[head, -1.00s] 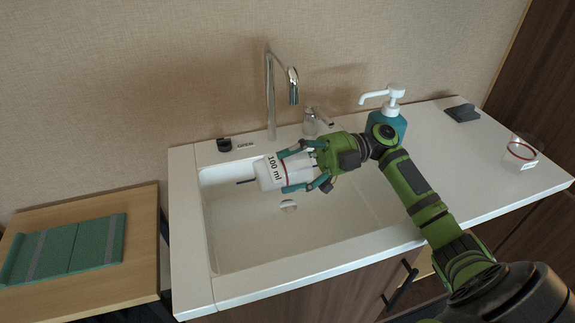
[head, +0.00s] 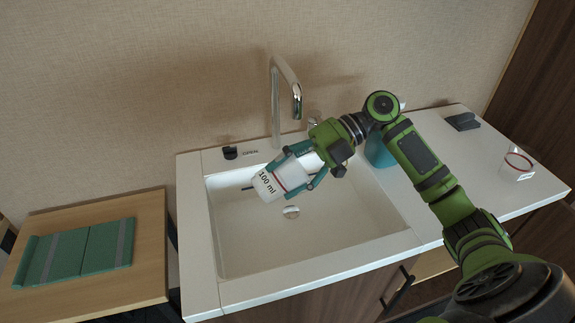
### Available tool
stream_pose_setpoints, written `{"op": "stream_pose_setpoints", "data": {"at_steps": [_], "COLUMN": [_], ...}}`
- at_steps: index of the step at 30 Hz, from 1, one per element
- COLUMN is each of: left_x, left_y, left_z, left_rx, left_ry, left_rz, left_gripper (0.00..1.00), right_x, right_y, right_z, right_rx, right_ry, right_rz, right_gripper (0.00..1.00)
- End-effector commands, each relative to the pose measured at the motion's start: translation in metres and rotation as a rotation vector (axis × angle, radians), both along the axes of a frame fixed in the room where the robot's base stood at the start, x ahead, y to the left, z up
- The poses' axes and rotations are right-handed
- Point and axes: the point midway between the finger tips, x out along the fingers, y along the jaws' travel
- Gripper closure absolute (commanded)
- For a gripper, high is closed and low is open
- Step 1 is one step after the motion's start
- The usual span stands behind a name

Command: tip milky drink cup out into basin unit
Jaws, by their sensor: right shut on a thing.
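The milky drink cup (head: 268,186), white with a red band and a "100 ml" label, is in my right gripper (head: 298,182). The gripper's teal fingers are shut around its sides. The cup is tilted, its labelled end pointing down and to the left, over the basin unit (head: 250,235). The white basin below looks empty, with its round drain (head: 291,212) in view. I cannot see any liquid leaving the cup. My left gripper is not in view.
A chrome faucet (head: 276,100) stands behind the basin. A teal pump bottle (head: 379,152) is partly hidden behind my right arm. A clear cup with a red band (head: 518,163) and a dark grey block (head: 462,121) are on the right counter. A green folded mat (head: 75,252) lies on the wooden table at left.

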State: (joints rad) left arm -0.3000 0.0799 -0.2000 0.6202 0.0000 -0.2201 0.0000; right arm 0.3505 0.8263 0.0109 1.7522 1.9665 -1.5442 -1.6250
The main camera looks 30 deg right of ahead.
Motion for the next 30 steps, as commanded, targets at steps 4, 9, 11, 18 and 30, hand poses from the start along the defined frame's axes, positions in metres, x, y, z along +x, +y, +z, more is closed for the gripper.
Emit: {"op": "stream_pose_setpoints", "data": {"at_steps": [4,9,11,18,30], "left_x": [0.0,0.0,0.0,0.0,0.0], "left_y": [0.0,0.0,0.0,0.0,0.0], "left_z": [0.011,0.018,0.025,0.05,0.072], "left_rx": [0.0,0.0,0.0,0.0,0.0], "left_ry": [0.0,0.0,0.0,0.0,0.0], "left_rz": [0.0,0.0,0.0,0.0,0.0], "left_gripper": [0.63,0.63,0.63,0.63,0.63], "right_x": [0.0,0.0,0.0,0.001,0.001], "right_y": [0.002,0.002,0.002,0.003,0.003], "right_z": [0.004,0.006,0.008,0.009,0.006], "right_rx": [-0.062,-0.108,-0.151,-0.307,-0.45], "right_ry": [0.01,0.014,0.019,0.043,0.063], "right_rz": [0.0,0.001,0.001,0.002,0.001], "right_gripper": [0.94,0.94,0.94,0.94,0.94]}}
